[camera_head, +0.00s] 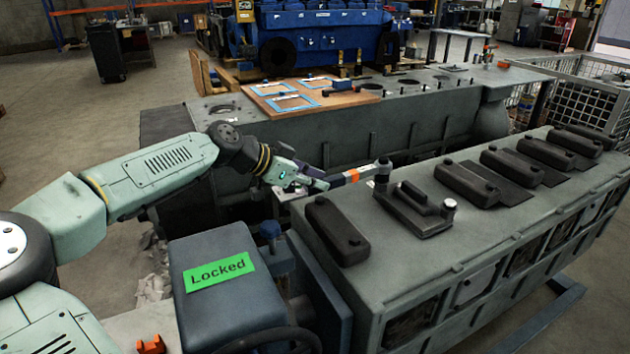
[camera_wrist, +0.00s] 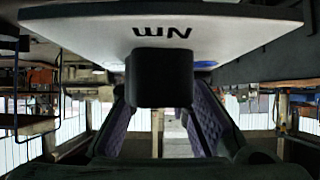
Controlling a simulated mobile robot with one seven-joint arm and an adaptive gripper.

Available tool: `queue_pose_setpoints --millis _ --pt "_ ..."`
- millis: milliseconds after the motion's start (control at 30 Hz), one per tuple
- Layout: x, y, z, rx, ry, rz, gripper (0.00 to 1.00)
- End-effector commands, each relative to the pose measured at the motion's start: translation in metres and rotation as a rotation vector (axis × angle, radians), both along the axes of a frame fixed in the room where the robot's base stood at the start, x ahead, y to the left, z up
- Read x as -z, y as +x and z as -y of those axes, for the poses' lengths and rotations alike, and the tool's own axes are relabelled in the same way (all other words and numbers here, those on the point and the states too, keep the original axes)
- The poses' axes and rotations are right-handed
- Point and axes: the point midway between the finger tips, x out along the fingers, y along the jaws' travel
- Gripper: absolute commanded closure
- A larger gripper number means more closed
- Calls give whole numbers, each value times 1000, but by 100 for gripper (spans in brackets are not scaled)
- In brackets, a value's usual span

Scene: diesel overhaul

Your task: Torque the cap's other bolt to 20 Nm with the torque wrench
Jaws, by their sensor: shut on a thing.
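My gripper (camera_head: 300,178) is shut on the torque wrench (camera_head: 341,180), which has an orange band near its head. The wrench reaches right over the engine block, its head (camera_head: 383,166) at the left end of a cap (camera_head: 420,212). A bolt head (camera_head: 449,204) shows at the cap's right end. The bolt at the left end is hidden under the wrench head, and I cannot tell whether the socket is seated. In the wrist view, a pale panel marked "Nm" (camera_wrist: 230,28) appears upside down, a black block (camera_wrist: 160,78) before it. My gripper's purple finger pads (camera_wrist: 160,125) flank the middle; the reading is not visible.
The grey engine block (camera_head: 480,240) carries several dark caps (camera_head: 337,232). A second block (camera_head: 420,120) behind holds a wooden board (camera_head: 310,100). A blue-grey box labelled "Locked" (camera_head: 225,310) stands in front left. A wire cage (camera_head: 600,95) is at right.

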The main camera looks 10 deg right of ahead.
Motion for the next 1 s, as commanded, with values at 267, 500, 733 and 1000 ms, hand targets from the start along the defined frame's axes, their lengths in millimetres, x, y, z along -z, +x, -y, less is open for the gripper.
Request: queue_pose_setpoints --millis 267,500,733,1000 --pt "-2 1 1 -1 -2 3 100" --pt "-7 5 1 0 17 0 100" --pt "-8 9 -1 -5 27 0 100" --pt "-8 11 -2 0 25 6 100"
